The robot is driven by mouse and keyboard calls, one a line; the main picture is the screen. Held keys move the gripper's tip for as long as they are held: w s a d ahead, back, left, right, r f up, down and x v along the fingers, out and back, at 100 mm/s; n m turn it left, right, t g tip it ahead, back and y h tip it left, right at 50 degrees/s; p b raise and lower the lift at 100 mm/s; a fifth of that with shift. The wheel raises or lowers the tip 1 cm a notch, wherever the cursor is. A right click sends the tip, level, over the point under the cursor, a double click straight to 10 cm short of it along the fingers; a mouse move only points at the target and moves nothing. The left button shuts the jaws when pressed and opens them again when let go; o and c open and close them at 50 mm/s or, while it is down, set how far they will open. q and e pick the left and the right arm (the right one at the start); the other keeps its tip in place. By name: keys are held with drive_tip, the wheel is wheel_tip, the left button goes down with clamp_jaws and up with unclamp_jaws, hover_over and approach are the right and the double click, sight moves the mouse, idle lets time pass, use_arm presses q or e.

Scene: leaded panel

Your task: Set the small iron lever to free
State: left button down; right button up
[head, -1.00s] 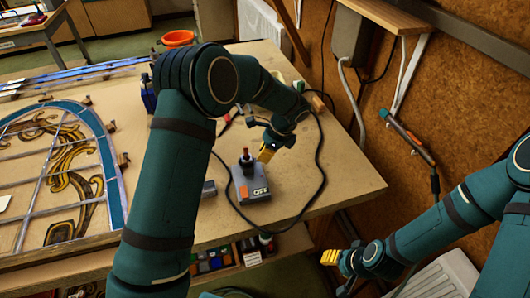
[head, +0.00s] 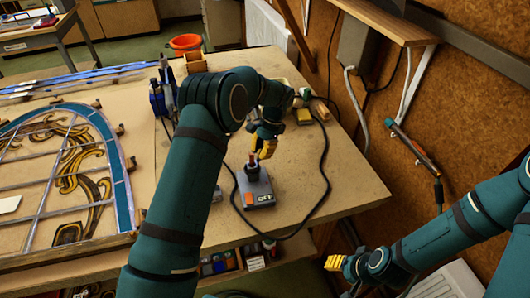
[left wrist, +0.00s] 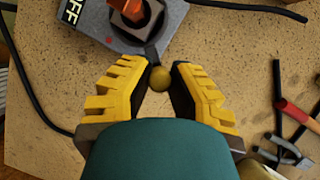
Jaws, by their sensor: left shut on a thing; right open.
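A small grey soldering station (head: 257,190) with a black-and-white display reading OFF stands on the bench; it also shows in the left wrist view (left wrist: 172,25). A red-brown iron handle (left wrist: 143,15) rises from its holder. A short dark lever (left wrist: 153,54) with a round brass knob (left wrist: 159,78) sticks out from the station's side. My left gripper (head: 264,151) is at the station's far side, its yellow fingers shut on the knob, which shows between the fingertips in the left wrist view (left wrist: 159,82). My right gripper (head: 335,262) is open and empty, low beyond the bench edge.
A black cable (head: 325,170) loops over the bench right of the station. A leaded panel (head: 60,170) lies on the left. An orange bowl (head: 186,42) stands at the back.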

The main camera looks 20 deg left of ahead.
use_arm(q)
drive_tip(key=a+n, duration=0.1)
drive_tip(key=a+n+h, duration=0.1)
drive_tip(key=n, duration=0.1)
drive_tip(key=shift+s+f+g, duration=0.1)
drive_tip(key=shift+f+g, duration=0.05)
drive_tip(key=shift+g, duration=0.15)
drive_tip(key=shift+s+a+n+h, duration=0.1)
drive_tip(key=shift+a+n+h, duration=0.1)
drive_tip(key=shift+n, duration=0.35)
drive_tip(key=shift+a+n+h, duration=0.15)
drive_tip(key=shift+n+h, duration=0.05)
drive_tip(key=shift+n, duration=0.35)
drive_tip(key=c, duration=0.9)
unclamp_jaws()
drive_tip(key=shift+o, duration=0.2)
drive_tip(key=v, duration=1.2)
drive_tip(key=shift+a, duration=0.1)
